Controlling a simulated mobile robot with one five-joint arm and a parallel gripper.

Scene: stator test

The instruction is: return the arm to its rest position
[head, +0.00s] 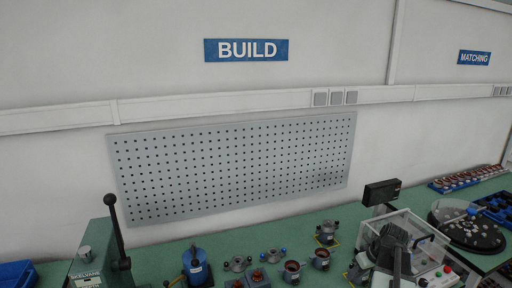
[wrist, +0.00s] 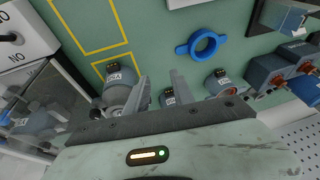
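My gripper (wrist: 160,77) shows in the wrist view with its two pale fingers apart and green bench visible between them. Nothing is held between the fingers. A grey motor housing (wrist: 116,78) with a label lies just left of the fingers in the picture, and a smaller labelled one (wrist: 168,99) shows beyond the gap. I cannot tell whether the fingers touch either one. In the head view, a dark and grey shape at the lower right overlaps the clear-walled box; I cannot tell whether it is my arm.
The green bench (head: 150,258) carries several motor housings (head: 292,270). A lever press (head: 100,262) stands at left and a clear-walled box (head: 428,238) at right. A round dark tray (head: 470,236) lies farther right. A blue ring (wrist: 205,44) lies on the bench. A pegboard (head: 235,168) hangs behind.

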